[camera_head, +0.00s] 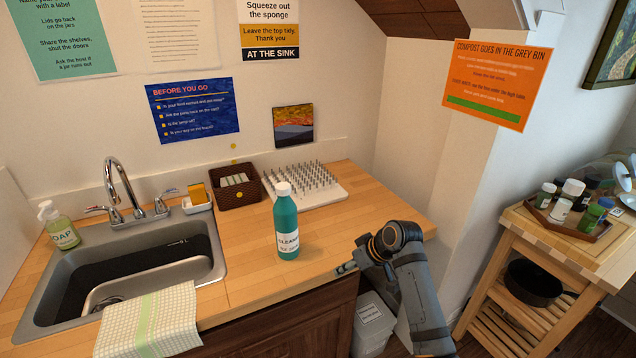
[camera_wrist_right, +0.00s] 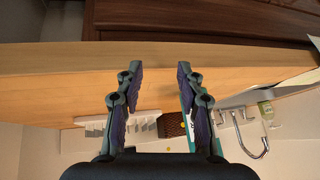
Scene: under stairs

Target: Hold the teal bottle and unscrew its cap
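The teal bottle (camera_head: 287,222) stands upright on the wooden counter, right of the sink, with its white cap (camera_head: 283,188) on top. My right gripper (camera_head: 345,268) is at the counter's front edge, to the right of the bottle and nearer to me, apart from it. In the right wrist view the two fingers of my right gripper (camera_wrist_right: 158,80) are spread and nothing is between them. A teal strip of the bottle (camera_wrist_right: 186,100) shows there, partly hidden behind the right-hand finger. My left gripper is not in view.
A white pegged rack (camera_head: 322,196) and a brown basket (camera_head: 226,198) stand behind the bottle. The sink (camera_head: 212,274), with a checked towel (camera_head: 150,320) over its front, is to the left. The counter right of the bottle (camera_head: 375,205) is clear. A grey bin (camera_head: 372,325) stands below.

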